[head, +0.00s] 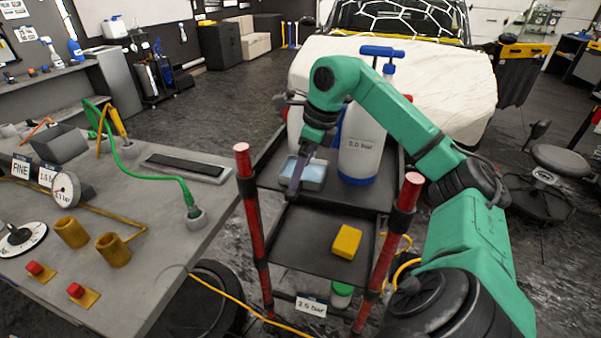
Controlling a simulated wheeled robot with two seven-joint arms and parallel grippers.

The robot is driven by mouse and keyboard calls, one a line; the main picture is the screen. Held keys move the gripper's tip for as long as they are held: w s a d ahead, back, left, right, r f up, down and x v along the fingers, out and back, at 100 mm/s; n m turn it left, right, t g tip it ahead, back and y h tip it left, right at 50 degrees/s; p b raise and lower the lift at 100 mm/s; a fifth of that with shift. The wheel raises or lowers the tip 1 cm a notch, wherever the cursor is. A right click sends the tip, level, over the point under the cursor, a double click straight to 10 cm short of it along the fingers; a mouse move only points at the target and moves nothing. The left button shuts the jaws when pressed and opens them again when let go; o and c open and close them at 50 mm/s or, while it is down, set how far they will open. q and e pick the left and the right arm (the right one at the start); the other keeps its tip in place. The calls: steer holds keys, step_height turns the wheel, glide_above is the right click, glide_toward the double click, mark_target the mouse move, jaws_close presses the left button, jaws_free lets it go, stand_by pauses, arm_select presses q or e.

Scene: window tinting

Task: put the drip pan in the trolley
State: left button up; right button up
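The trolley (268,172) has dark shelves and red posts and stands in the middle of the head view. A small light-grey pan (315,172) with a pale blue inside, which looks like the drip pan, is at the left of its upper shelf. I cannot tell whether it rests on the shelf or hangs just above it. My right gripper (293,190) reaches down from the green arm, with its dark fingers in front of the pan. They overlap it in the picture, and their gap is hidden. My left gripper is not in view.
A white pressure bottle (361,148) with a blue pump handle stands on the upper shelf beside the pan. A yellow block (347,242) lies on the lower shelf. A grey workbench (150,215) with gauge, green hose and brass fittings is close on the left. A covered car stands behind.

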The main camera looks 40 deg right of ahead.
steer(key=x, duration=0.4)
steer(key=shift+a+f, duration=0.1)
steer(key=shift+a, duration=0.1)
steer(key=shift+w+f, duration=0.15)
steer(key=shift+f, duration=0.2)
steer(key=c, duration=1.5)
steer(key=shift+r, duration=0.2)
steer(key=shift+a+r, duration=0.15)
steer(key=shift+r, duration=0.1)
step_height(320, 180, up, 6)
steer(key=shift+f+p, duration=0.1)
steer(key=shift+p, duration=0.7)
steer(key=shift+a+r, duration=0.15)
steer(key=shift+r, duration=0.2)
steer(key=s+a, duration=0.3)
steer(key=a, duration=0.2)
steer(key=s+a+b, duration=0.1)
steer(key=s+a, duration=0.2)
steer(key=a, duration=0.3)
steer(key=s+a+b, duration=0.1)
steer(key=s+a, duration=0.2)
steer(key=a, duration=0.3)
steer(key=shift+s+a+f, duration=0.1)
steer(key=shift+s+f, duration=0.05)
